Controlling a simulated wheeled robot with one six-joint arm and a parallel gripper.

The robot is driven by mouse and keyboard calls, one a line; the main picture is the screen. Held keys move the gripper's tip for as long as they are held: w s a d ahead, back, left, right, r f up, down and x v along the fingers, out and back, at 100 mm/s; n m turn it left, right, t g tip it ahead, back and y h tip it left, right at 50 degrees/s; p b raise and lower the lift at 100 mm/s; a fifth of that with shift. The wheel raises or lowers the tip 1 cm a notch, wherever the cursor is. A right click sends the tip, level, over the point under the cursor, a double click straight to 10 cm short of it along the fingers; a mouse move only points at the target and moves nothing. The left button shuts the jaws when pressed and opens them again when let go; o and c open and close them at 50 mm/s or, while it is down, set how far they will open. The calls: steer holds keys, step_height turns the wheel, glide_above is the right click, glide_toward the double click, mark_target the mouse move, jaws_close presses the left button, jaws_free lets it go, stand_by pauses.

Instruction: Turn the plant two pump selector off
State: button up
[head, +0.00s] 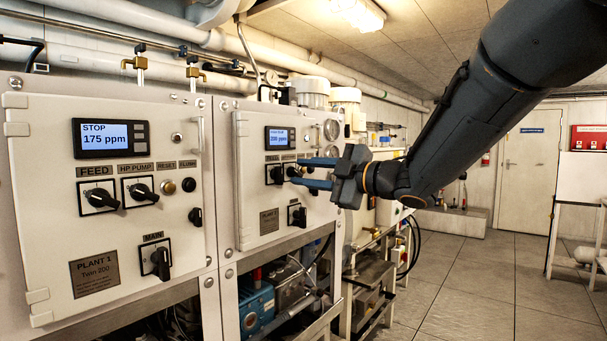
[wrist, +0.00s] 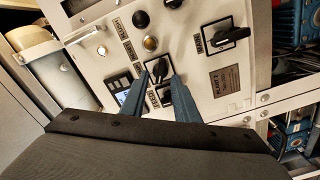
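The plant two panel (head: 255,215) is white, with a lit display and black selectors; its plate reading PLANT 2 (wrist: 224,81) shows in the wrist view. The HP pump selector (wrist: 160,69) is a black knob on a square plate. The feed selector (wrist: 167,95) is beside it, partly hidden by a finger. My gripper (head: 300,173) reaches the panel from the right, its two blue fingers apart. In the wrist view the fingertips (wrist: 159,76) lie on either side of the HP pump knob. I cannot tell whether they touch it. In the head view the fingers partly hide this knob.
The plant one panel (head: 110,240), with similar feed, HP pump and main selectors, is at the left. The plant two main selector (wrist: 222,36) is below its pump selectors. Open tiled floor (head: 460,290) lies to the right.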

steer(key=v, duration=0.7)
steer(key=shift+b, duration=0.4)
steer(key=w+d+f+m+t+h, duration=0.3)
steer(key=w+d+f+m+h, duration=0.1)
steer(key=d+f+m+h, duration=0.25)
steer(key=s+d+f+m+g+h+p, duration=0.1)
steer(key=s+d+f+m+h, duration=0.2)
steer(key=f, duration=0.4)
steer(key=s+d+f+m+g+h, duration=0.1)
steer(key=d+f+m+g+h, duration=0.1)
steer(key=d+f+m+h, duration=0.35)
steer(key=s+d+f+m+g, duration=0.1)
steer(key=s+f+m+g, duration=0.4)
steer(key=s+f, duration=0.75)
steer(key=s+a+f+m+g, duration=0.1)
steer(key=s+f+g, duration=0.2)
steer(key=s, duration=0.4)
steer(key=s+a+f+m+g, duration=0.1)
steer(key=s+f+g, duration=0.1)
steer(key=s, duration=0.5)
steer(key=shift+s+a+f+m+g+y+p, duration=0.3)
steer(key=shift+f+g+y+p, duration=0.1)
steer(key=shift+g+p, duration=0.1)
